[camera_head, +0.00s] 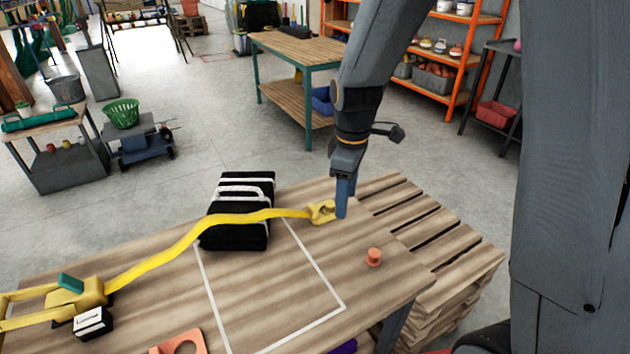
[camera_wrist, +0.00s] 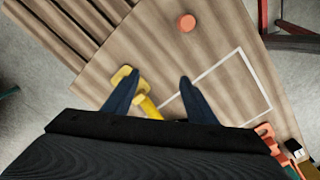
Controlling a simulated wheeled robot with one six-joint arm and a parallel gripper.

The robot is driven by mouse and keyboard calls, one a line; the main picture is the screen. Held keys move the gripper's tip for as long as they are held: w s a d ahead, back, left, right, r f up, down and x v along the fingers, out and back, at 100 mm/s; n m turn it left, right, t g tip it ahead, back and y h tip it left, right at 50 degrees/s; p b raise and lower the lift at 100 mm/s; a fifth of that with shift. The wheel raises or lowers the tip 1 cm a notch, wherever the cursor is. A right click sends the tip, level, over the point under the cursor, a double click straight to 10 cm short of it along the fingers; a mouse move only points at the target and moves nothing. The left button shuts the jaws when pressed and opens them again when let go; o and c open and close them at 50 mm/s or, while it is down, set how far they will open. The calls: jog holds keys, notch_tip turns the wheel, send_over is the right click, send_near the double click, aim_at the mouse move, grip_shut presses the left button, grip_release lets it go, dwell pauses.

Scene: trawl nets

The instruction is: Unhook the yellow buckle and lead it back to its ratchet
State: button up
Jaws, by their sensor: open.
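The yellow buckle (camera_head: 321,211) lies at the far right end of a yellow strap (camera_head: 150,262), near the table's far edge. Whether it is caught on anything cannot be seen. The strap runs left across a black striped bag (camera_head: 238,236) to the yellow ratchet (camera_head: 75,300) with a teal handle at the table's left. My gripper (camera_head: 342,214) points down just right of the buckle. In the wrist view my gripper (camera_wrist: 157,82) has its fingers apart, with nothing held between the tips. There the buckle (camera_wrist: 121,74) shows by the left finger, which partly hides it.
An orange peg (camera_head: 373,257) stands on the wooden table (camera_head: 130,310), right of a white taped outline (camera_head: 327,287). A black-and-white block (camera_head: 92,322) sits against the ratchet. A flat orange piece (camera_head: 190,342) lies at the near edge. Slatted pallets (camera_head: 440,235) are stacked to the right.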

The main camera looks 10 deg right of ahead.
aim_at(318, 205)
jog(key=w+a+f+n, duration=0.1)
jog(key=w+a+n, duration=0.1)
jog(key=n, duration=0.1)
jog(key=w+a+n, duration=0.2)
jog(key=w+n, duration=0.1)
jog(key=w+a+f+n, duration=0.1)
jog(key=w+a+n, duration=0.1)
jog(key=w+n, duration=0.1)
jog(key=shift+w+f+n+p, duration=0.2)
jog(key=shift+f+n+p, duration=0.1)
jog(key=shift+f, duration=0.05)
jog(key=shift+w+a+f, duration=0.15)
jog(key=shift+w+f, duration=0.05)
jog(key=shift+n, duration=0.3)
jog(key=shift+f+p, duration=0.9)
jog(key=shift+f, duration=2.9)
jog(key=shift+c, duration=0.3)
jog(key=c, duration=1.2)
jog(key=shift+w+d, duration=0.2)
jog(key=shift+d, duration=0.25)
jog(key=shift+r, duration=0.35)
